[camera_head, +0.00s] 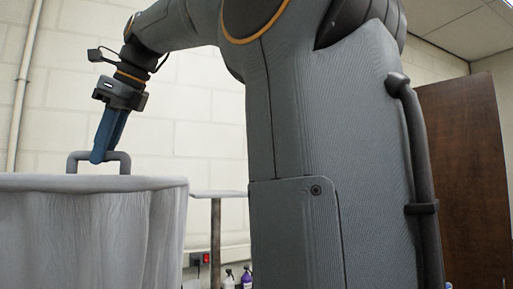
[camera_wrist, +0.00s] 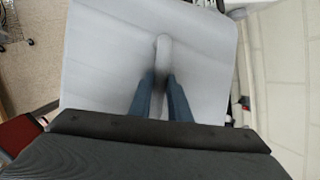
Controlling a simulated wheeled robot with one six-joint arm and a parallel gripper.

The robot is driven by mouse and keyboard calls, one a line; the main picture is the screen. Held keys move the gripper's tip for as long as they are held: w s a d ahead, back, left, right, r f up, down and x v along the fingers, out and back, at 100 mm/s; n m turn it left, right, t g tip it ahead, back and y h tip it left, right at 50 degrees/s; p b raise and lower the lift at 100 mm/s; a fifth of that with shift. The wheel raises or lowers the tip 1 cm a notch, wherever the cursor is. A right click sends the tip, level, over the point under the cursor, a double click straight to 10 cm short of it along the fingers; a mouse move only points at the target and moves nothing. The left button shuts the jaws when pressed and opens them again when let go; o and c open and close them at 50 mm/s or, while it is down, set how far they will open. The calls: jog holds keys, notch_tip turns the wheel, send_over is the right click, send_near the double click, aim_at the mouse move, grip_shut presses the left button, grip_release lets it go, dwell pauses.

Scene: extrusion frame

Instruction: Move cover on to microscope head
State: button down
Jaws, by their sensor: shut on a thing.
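The cover (camera_head: 90,230) is a large grey-white draped cloth shape with a flat top and a raised handle (camera_head: 124,160). It fills the lower left of the head view. My gripper (camera_head: 98,155) points down from above, its blue fingers shut on the handle. In the wrist view the cover's pale flat top (camera_wrist: 100,60) lies below my gripper (camera_wrist: 161,85), and the handle (camera_wrist: 163,45) runs between the two blue fingers. The microscope head cannot be seen; whatever is under the cover is hidden.
A small grey table (camera_head: 218,194) on a post stands behind the cover, with several bottles (camera_head: 238,277) low beyond it. A brown wooden door or panel (camera_head: 465,180) is at the right. A red object (camera_wrist: 18,133) shows at the left in the wrist view. A pale block wall (camera_wrist: 285,70) lies right.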

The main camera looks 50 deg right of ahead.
jog(key=shift+n, duration=0.4)
jog(key=s+d, duration=0.1)
jog(key=d, duration=0.2)
jog(key=s+d, duration=0.2)
jog(key=d, duration=0.1)
jog(key=s+d, duration=0.2)
jog(key=d, duration=0.1)
jog(key=shift+f, duration=0.1)
jog(key=s+d+n+y, duration=0.1)
jog(key=s+d+n, duration=0.1)
jog(key=s+d, duration=0.65)
jog(key=s+d+n, duration=0.1)
jog(key=s+d, duration=0.3)
jog(key=s, duration=0.9)
jog(key=w+a, duration=0.7)
jog(key=a, duration=0.9)
jog(key=w+a+b, duration=0.1)
jog(key=w+a, duration=0.6)
jog(key=a, duration=0.9)
jog(key=w+a, duration=0.7)
jog(key=a, duration=0.9)
jog(key=shift+a+g+y, duration=0.3)
jog(key=shift+g, duration=0.1)
